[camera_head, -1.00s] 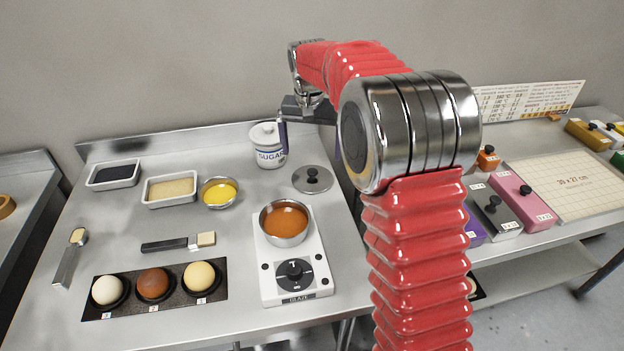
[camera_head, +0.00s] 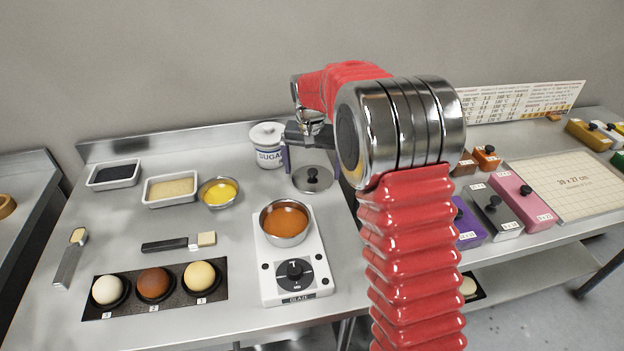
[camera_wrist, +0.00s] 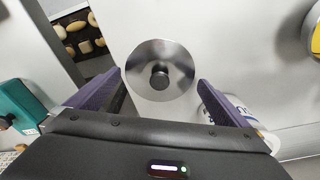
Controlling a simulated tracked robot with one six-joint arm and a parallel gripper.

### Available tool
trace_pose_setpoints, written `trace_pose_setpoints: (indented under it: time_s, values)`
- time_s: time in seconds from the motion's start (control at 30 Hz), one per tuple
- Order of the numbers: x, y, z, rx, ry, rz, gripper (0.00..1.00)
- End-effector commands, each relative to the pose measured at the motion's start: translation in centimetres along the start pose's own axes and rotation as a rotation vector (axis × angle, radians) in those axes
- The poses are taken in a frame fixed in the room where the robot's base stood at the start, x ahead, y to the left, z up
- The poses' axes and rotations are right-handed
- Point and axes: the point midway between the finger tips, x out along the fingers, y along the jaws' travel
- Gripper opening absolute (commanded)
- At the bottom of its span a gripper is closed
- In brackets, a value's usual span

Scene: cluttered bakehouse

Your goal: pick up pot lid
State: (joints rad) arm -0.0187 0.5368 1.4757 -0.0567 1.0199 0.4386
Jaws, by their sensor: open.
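The pot lid (camera_head: 313,180) is a round steel disc with a black knob, lying flat on the steel table behind the hotplate. In the wrist view the lid (camera_wrist: 160,55) lies ahead of my gripper (camera_wrist: 160,92), with its knob roughly centred between the two purple fingers. The fingers are apart and empty, and I see no contact with the lid. In the head view my gripper (camera_head: 291,158) is just above and left of the lid, partly hidden by my arm.
The white sugar jar (camera_head: 268,147) stands close left of the lid. A pot of orange glaze (camera_head: 285,222) sits on the white hotplate (camera_head: 293,271) in front. Coloured boxes stand at the right.

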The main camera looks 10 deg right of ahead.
Motion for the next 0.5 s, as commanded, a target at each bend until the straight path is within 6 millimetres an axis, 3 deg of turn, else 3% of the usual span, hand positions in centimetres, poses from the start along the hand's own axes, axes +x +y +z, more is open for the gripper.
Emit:
trace_pose_setpoints:
  time_s: [0.13, 0.5]
  values:
    - [1.25, 0.01, -0.04, 0.0, 0.001, 0.0, 1.0]
    - [1.37, 0.02, -0.05, 0.001, 0.001, 0.0, 1.0]
